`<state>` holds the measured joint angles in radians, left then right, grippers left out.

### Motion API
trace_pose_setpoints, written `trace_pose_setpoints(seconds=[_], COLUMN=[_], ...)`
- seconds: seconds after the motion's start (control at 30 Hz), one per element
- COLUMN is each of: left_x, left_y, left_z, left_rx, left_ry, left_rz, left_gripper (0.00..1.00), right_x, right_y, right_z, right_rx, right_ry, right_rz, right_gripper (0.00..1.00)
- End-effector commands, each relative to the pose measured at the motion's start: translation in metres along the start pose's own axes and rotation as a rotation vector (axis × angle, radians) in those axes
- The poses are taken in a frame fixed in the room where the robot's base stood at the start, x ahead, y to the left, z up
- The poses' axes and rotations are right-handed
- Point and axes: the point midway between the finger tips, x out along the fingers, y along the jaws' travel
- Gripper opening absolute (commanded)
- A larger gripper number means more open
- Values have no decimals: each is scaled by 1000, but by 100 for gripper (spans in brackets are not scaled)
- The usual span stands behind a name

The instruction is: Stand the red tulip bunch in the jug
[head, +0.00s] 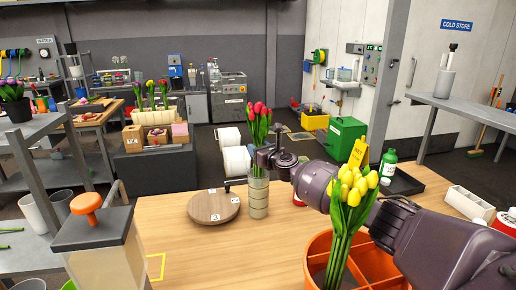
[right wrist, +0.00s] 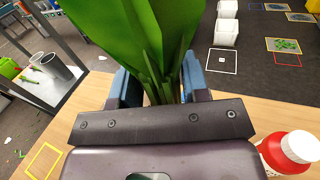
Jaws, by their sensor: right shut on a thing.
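The red tulip bunch (head: 259,118) is upright over the wooden table, red heads on top and green leaves below. My right gripper (head: 268,158) is shut on its lower part. In the right wrist view, the bunch's green leaves and stems (right wrist: 155,60) stand between the blue fingers (right wrist: 157,88). A clear, banded vessel (head: 258,200), which looks like the jug, stands directly below the gripper. The stems reach down to its mouth; I cannot tell how deep they go or whether they touch it. My left gripper is not in view.
A round wooden board (head: 213,206) with number tags lies left of the vessel. An orange divided container (head: 318,246) with yellow tulips (head: 353,187) stands front right. The front middle of the table is clear.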

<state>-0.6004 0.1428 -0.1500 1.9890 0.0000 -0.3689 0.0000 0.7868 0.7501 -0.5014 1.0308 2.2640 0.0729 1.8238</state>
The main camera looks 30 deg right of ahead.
Motion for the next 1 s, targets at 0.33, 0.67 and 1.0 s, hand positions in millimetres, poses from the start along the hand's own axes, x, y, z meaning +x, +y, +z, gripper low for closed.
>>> trace_pose_setpoints(seconds=[0.33, 0.67, 1.0], left_x=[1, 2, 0], left_y=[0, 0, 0], left_z=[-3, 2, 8], left_rx=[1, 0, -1], left_ry=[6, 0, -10], left_rz=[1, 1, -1], left_gripper=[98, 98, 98], right_x=[0, 0, 0], right_y=[0, 0, 0], right_z=[1, -7, -10], right_rx=[0, 2, 0], right_ry=[-2, -1, -1], right_rz=[0, 1, 1], right_gripper=[9, 9, 63])
